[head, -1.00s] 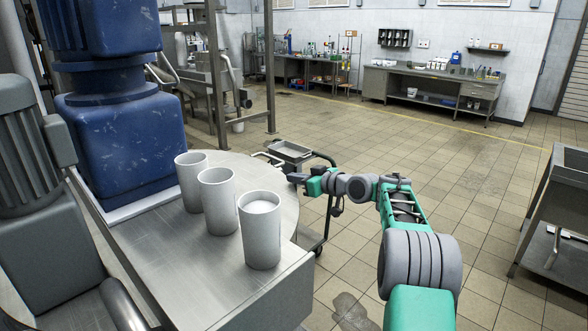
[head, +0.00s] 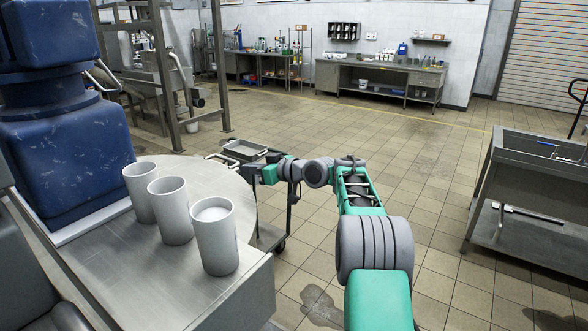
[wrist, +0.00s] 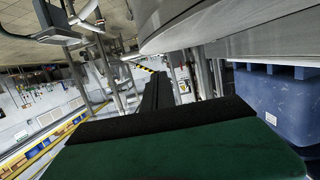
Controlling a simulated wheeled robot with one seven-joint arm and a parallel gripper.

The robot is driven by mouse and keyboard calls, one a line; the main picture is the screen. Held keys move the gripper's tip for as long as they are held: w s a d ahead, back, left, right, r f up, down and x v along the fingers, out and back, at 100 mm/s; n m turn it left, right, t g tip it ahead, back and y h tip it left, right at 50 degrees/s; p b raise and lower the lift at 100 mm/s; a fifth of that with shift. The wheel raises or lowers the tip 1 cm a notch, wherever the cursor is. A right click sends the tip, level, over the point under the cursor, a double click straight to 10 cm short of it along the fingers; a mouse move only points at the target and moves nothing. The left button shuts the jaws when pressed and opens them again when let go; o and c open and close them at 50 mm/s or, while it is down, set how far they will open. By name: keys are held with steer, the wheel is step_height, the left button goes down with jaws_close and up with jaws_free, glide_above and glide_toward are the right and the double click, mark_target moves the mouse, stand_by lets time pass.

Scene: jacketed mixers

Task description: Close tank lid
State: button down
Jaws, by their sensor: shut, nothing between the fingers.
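A flat steel top with a rounded end (head: 150,270) lies at the left in the head view. I cannot tell whether it is part of a tank, and no tank lid can be made out for certain. My gripper (head: 250,176) is just right of its rounded edge, at the end of my green and grey arm. In the wrist view my gripper's dark fingers (wrist: 158,90) are shut and empty. A large curved metal rim (wrist: 185,22) passes above them there; whether they touch it is unclear.
Three white cups (head: 214,236) stand on the steel top, beside a big blue motor housing (head: 65,150). A low cart (head: 245,150) stands behind my gripper. A steel trolley (head: 530,180) is at the right. The tiled floor between is open.

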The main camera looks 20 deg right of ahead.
steer(key=b+v, duration=0.4)
steer(key=v, duration=1.6)
